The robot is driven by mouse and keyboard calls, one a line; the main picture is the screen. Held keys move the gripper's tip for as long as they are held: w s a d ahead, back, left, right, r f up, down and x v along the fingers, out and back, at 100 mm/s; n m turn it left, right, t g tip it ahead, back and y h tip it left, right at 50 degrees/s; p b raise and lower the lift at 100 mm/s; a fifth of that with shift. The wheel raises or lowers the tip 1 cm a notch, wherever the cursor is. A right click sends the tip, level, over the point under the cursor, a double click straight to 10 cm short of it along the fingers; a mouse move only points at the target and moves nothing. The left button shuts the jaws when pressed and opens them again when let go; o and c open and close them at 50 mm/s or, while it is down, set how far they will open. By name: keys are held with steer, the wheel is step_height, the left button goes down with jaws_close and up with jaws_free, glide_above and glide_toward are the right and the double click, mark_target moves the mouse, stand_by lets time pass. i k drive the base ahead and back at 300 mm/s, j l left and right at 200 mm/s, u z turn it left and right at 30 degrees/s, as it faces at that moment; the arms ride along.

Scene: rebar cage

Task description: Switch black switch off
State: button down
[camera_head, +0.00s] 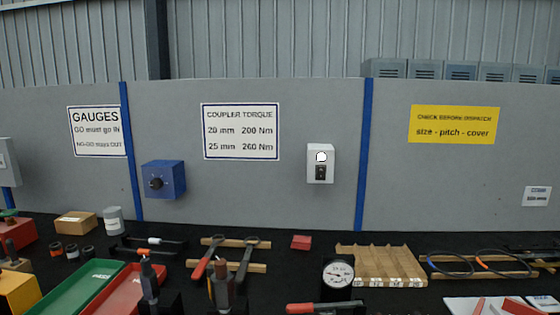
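A small black switch (320,172) sits on the lower front of a white box (329,152) fixed to the grey wall panel. A round white disc with a dark rim (321,157) is just above the switch on the same box. The switch is too small to tell which way it is set. My gripper is not in view.
A blue box with a black knob (156,183) is on the panel to the left. Below, a dark table holds a wooden rack (385,262), red-handled tools (202,268), a round gauge (338,273), and green (85,285) and red trays. The wall around the white box is clear.

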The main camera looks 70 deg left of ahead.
mark_target(321, 170)
steer(key=u, duration=1.6)
